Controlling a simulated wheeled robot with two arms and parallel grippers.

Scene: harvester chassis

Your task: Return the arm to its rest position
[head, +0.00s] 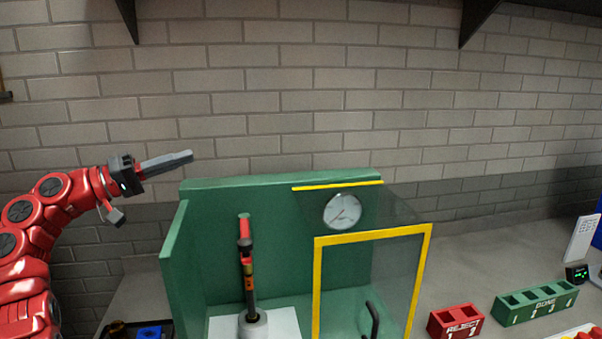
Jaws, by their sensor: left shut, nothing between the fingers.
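My left arm, red with dark joints, comes in from the left. Its gripper (190,156) is shut and empty, held in the air in front of the brick wall. It points right, above and left of the green test booth (280,184), and is apart from it. My right gripper is not in view.
The booth holds an upright dark and red part (248,270) on a white block, with a round gauge (342,211) and a yellow-framed clear door (372,236). A red REJECT box (455,322) and green DONE rack (537,303) stand right. A dark tray (140,330) lies lower left.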

